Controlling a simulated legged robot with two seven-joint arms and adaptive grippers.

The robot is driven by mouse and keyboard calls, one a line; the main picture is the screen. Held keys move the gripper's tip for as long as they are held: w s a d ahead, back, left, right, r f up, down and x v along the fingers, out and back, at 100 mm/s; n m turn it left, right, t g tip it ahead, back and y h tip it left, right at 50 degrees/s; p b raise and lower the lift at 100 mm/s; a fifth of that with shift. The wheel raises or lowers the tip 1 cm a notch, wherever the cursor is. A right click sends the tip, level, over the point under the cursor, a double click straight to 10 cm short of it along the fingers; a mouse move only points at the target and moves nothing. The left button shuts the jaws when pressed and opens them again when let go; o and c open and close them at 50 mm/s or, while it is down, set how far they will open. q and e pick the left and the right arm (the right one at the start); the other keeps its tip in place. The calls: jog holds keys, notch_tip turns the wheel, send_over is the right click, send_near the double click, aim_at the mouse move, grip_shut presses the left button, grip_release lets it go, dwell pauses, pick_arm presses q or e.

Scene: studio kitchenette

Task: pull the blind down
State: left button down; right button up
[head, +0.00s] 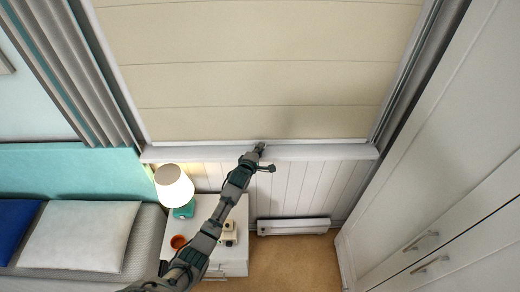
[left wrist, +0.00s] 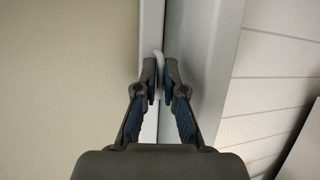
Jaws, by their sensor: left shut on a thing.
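The cream blind (head: 260,75) hangs over the window in the head view, with its bottom rail (head: 310,141) down close to the window sill (head: 310,153). My left gripper (head: 259,149) is at the middle of that rail, just above the sill. In the left wrist view the blind (left wrist: 65,75) fills the left side and my left gripper (left wrist: 160,85) is closed around a small white pull tab (left wrist: 158,62) at the rail's edge. The tab is partly hidden between the fingers. My right gripper is not in either view.
A bed (head: 75,235) is at left, white cupboards (head: 430,170) at right. A heater (head: 293,226) sits low on the wall.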

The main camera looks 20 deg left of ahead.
pick_arm(q)
jog(key=c, duration=1.6)
grip_release()
jog(key=shift+s+f, duration=0.2)
jog(key=shift+f, duration=0.35)
jog(key=v, duration=1.2)
jog(key=shift+w+r, duration=0.1)
